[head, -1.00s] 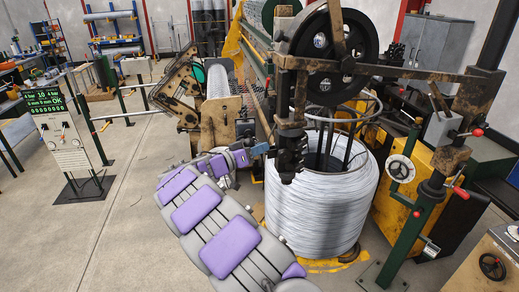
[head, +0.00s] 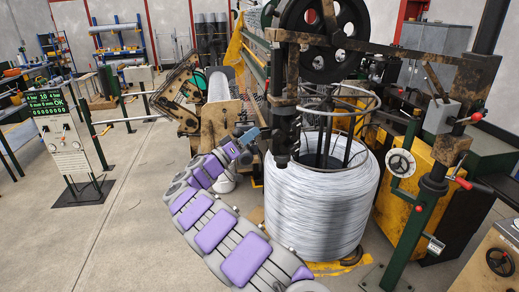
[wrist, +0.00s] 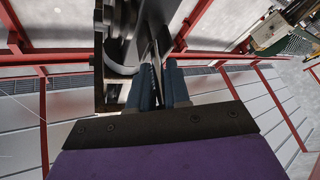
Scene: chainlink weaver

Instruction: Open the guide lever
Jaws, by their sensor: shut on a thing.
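The guide lever appears to be the thin dark metal piece (wrist: 155,58) between my fingers in the wrist view. My gripper (wrist: 160,80) has blue fingers, shut on this piece from both sides. In the head view my gripper (head: 253,134) reaches the left side of a dark guide block (head: 284,135) that hangs under the big black wheel (head: 324,26). The lever itself is too small to make out there, and the fingers partly hide it in the wrist view.
A large coil of pale wire (head: 318,205) stands just right of my arm. A green post with a handwheel (head: 401,163) stands further right. A control panel on a stand (head: 66,145) is at the left. The floor (head: 120,250) at front left is clear.

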